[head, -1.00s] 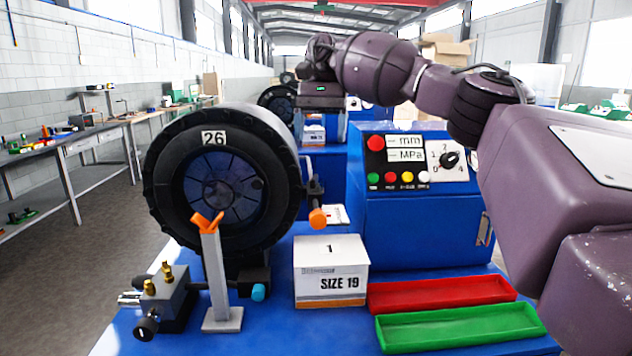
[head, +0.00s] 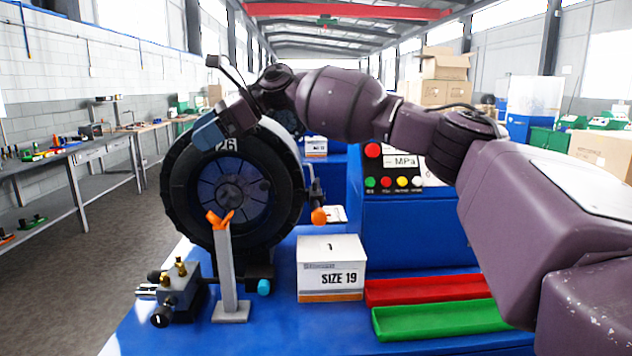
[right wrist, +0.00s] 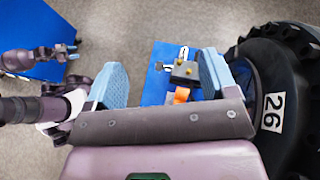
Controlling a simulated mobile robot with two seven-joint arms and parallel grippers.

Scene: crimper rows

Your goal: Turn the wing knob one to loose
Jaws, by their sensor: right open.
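An orange wing-shaped piece (head: 221,220) sits on top of an upright grey post (head: 227,270) in front of the black ring-shaped crimper head marked 26 (head: 178,200). I cannot tell for sure which part is wing knob one. My right gripper (head: 215,130) is by the upper left rim of the crimper head, higher than the orange piece. In the right wrist view its two blue fingers (right wrist: 160,82) are spread and empty; an orange part (right wrist: 181,95) shows below, between them.
A valve block (head: 178,290) with brass fittings and a black knob stands left of the post. An orange knob (head: 319,216) and a cyan knob (head: 264,287) stick out near the head. A SIZE 19 box (head: 331,268), red tray (head: 425,289) and green tray (head: 440,319) are to the right.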

